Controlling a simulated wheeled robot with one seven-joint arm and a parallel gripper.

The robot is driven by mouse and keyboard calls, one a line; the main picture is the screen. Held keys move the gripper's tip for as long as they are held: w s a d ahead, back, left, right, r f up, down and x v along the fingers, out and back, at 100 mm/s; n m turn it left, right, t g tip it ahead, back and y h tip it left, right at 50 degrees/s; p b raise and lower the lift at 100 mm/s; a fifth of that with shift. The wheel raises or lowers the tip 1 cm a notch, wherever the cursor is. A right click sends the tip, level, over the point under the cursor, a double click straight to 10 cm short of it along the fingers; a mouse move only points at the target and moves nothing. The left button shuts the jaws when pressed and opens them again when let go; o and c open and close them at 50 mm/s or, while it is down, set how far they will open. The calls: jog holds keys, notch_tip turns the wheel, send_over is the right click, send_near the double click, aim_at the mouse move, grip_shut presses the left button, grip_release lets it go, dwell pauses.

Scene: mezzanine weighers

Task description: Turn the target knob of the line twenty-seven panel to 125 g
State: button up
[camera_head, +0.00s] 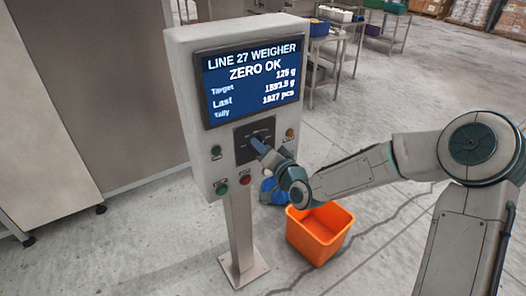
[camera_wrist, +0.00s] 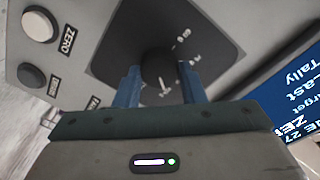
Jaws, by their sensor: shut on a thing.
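The line 27 weigher panel (camera_head: 179,80) is a grey box on a post. Its blue screen (camera_head: 253,82) reads "ZERO OK", Target 125 g, and Last and Tally lines below. The target knob (camera_wrist: 158,68) is black, on a dark square plate (camera_wrist: 118,38) with pale scale marks. The pointer line shows on the knob's face, but I cannot read which mark it meets. My gripper (camera_wrist: 160,88) has its two blue fingers on either side of the knob, shut on it. In the head view my gripper (camera_head: 259,145) reaches the dark plate and hides most of the knob.
A steel cabinet (camera_head: 110,85) stands left; open floor lies right.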

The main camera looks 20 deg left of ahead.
jog(key=shift+m, duration=0.6)
jog(key=o, duration=1)
jog(key=shift+d, duration=0.15)
jog(key=b+v, duration=0.1)
jog(key=v, duration=1.2)
jog(key=shift+s+d, duration=0.15)
jog(key=shift+d, duration=0.1)
